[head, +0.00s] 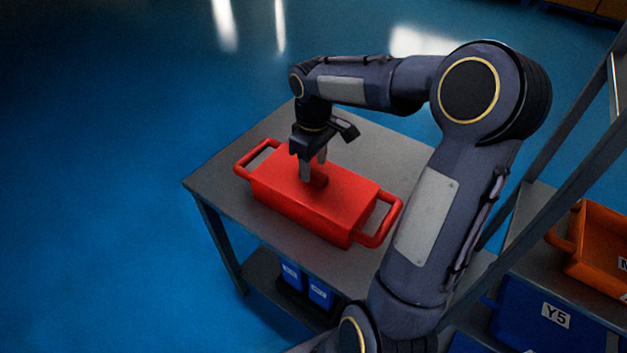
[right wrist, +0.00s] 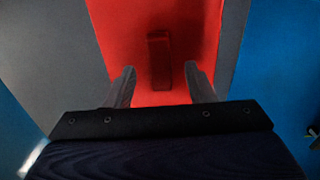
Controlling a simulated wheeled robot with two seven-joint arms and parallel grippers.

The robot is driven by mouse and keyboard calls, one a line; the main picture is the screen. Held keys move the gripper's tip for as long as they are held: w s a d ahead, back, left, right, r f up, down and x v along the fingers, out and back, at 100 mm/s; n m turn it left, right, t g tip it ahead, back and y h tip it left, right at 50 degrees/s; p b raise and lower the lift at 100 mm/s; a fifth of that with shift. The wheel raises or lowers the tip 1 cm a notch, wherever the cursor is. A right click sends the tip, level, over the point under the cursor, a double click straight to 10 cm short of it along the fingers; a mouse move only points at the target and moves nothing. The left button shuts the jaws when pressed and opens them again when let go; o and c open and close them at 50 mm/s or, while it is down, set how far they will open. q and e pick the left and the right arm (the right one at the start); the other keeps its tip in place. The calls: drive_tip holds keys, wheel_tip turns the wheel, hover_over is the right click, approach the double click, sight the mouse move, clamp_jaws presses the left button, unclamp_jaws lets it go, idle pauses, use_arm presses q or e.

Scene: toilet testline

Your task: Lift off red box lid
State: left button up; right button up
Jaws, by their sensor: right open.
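The red box (head: 305,218) stands on the grey table with a looped handle at each end. Its red lid (head: 345,194) lies on top of it. A small red knob (head: 321,181) rises from the lid's middle and shows as a dark red bar in the right wrist view (right wrist: 159,60). My right gripper (head: 313,173) points down over the lid, with its fingertips close to the knob. In the right wrist view its fingers (right wrist: 163,85) are apart, one on either side of the knob's line, with nothing between them. Whether they touch the lid is unclear. My left gripper is not in view.
The grey table (head: 225,180) has free room around the box. Blue bins (head: 318,292) sit on its lower shelf. A rack at the right holds an orange bin (head: 595,245) and a blue bin (head: 530,315) marked Y5. Open blue floor lies to the left.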

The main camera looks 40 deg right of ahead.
drive_tip(key=shift+f, duration=0.95)
drive_tip(key=c, duration=1)
clamp_jaws()
drive_tip(key=shift+r, duration=0.15)
